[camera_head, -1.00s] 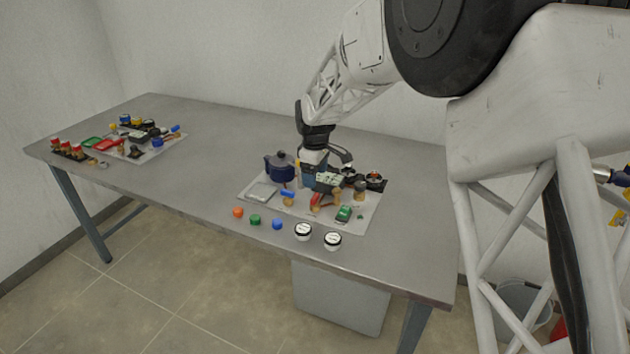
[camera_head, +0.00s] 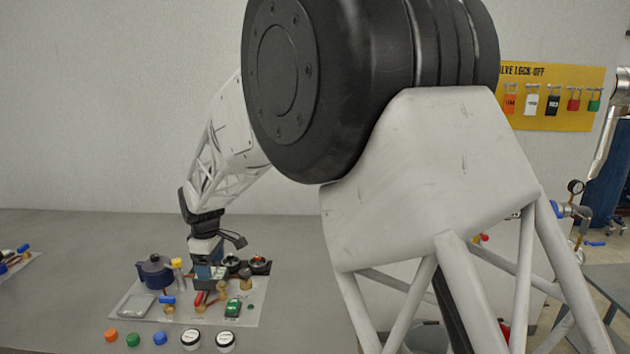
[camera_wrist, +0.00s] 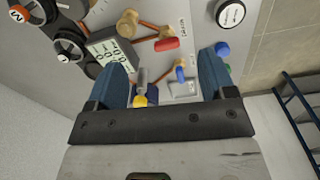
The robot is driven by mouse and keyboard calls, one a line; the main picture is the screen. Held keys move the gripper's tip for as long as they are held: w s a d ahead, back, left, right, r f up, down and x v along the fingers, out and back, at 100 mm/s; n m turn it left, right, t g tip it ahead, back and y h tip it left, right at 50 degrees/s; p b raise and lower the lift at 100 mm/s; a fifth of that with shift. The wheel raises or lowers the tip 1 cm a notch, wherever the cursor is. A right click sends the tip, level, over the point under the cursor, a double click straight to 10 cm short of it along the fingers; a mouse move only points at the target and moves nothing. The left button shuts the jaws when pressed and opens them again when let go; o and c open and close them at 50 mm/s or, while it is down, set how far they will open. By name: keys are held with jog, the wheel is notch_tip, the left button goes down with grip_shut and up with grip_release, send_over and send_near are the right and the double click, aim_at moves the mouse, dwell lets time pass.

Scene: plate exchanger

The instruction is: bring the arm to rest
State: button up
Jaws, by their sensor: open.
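My gripper (camera_head: 208,284) hangs pointing down over the pale panel (camera_head: 134,304) on the grey table. In the wrist view its two blue fingers (camera_wrist: 160,68) are wide apart with nothing clamped between them. A yellow-tipped grey part (camera_wrist: 141,98) and a blue-handled valve (camera_wrist: 180,73) appear between the fingers in that picture; how far below the fingers they lie is unclear. In the head view the gripper hides part of the panel behind it. My arm reaches down from the upper right.
The panel carries a dark blue pot-like part (camera_head: 155,272), a red-handled valve (camera_wrist: 166,44), a display meter (camera_wrist: 108,50) and a green part (camera_head: 233,308). A yellow lock board (camera_head: 552,97) hangs at right.

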jog(key=s+d+r+m, duration=0.3)
jog(key=s+d+r, duration=0.1)
jog(key=d, duration=0.6)
jog(key=s+d+r+m+t, duration=0.15)
jog(key=s+d+r, duration=0.3)
jog(key=d, duration=0.55)
jog(key=s+d+r+m, duration=0.4)
jog(key=s+d, duration=0.1)
jog(key=d, duration=0.4)
jog(key=s+d+f+m, duration=0.1)
jog(key=s+d+m, duration=0.3)
jog(key=s+d, duration=0.5)
jog(key=s+d+f+m, duration=0.1)
jog(key=s+d+m, duration=0.3)
jog(key=s+d, duration=0.5)
jog(key=s+t, duration=0.1)
jog(key=s, duration=0.5)
jog(key=shift+s+f, duration=0.25)
jog(key=shift+s, duration=0.1)
jog(key=shift+m, duration=0.25)
dwell(2.1)
